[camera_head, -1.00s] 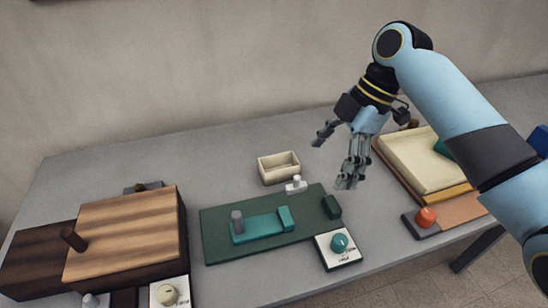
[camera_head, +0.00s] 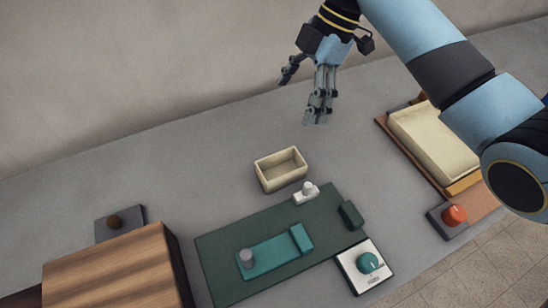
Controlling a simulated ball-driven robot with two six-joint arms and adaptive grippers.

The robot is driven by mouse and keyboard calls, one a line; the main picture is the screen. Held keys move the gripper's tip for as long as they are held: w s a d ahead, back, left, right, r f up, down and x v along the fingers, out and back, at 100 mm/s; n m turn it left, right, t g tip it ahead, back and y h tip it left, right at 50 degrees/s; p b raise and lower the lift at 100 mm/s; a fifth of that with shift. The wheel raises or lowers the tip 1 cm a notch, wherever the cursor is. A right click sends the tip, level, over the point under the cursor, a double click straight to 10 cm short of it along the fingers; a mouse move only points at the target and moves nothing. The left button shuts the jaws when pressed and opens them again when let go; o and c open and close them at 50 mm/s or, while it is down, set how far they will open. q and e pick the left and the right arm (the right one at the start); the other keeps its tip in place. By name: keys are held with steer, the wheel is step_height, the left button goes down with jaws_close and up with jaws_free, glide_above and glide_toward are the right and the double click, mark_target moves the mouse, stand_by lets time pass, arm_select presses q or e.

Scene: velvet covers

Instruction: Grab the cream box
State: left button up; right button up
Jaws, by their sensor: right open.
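The cream box (camera_head: 281,176) is a small open-topped box that looks empty. It stands on the grey table just behind the dark green board. My right gripper (camera_head: 301,100) is open and empty, with its fingers pointing down. In the picture it is above and slightly right of the cream box, clearly apart from it. My left gripper is not in view.
The dark green board (camera_head: 222,250) holds a teal sliding piece (camera_head: 275,255). A small white piece (camera_head: 306,193) sits close to the box's front right. A teal knob (camera_head: 368,262) is in front. A wooden block (camera_head: 110,270) is at left, a cream slab (camera_head: 432,140) at right.

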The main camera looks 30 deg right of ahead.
steer(key=f, duration=0.2)
steer(key=b, duration=1)
glide_above(281, 168)
steer(key=s, duration=0.2)
steer(key=f, duration=1.3)
steer(key=shift+w+d+f, duration=0.2)
steer(key=shift+d+f, duration=0.05)
steer(key=x, duration=0.5)
steer(key=shift+s+d+f, duration=0.1)
steer(key=shift+s+f, duration=0.05)
steer(key=shift+f, duration=0.05)
steer(key=shift+f, duration=0.2)
steer(key=c, duration=1.2)
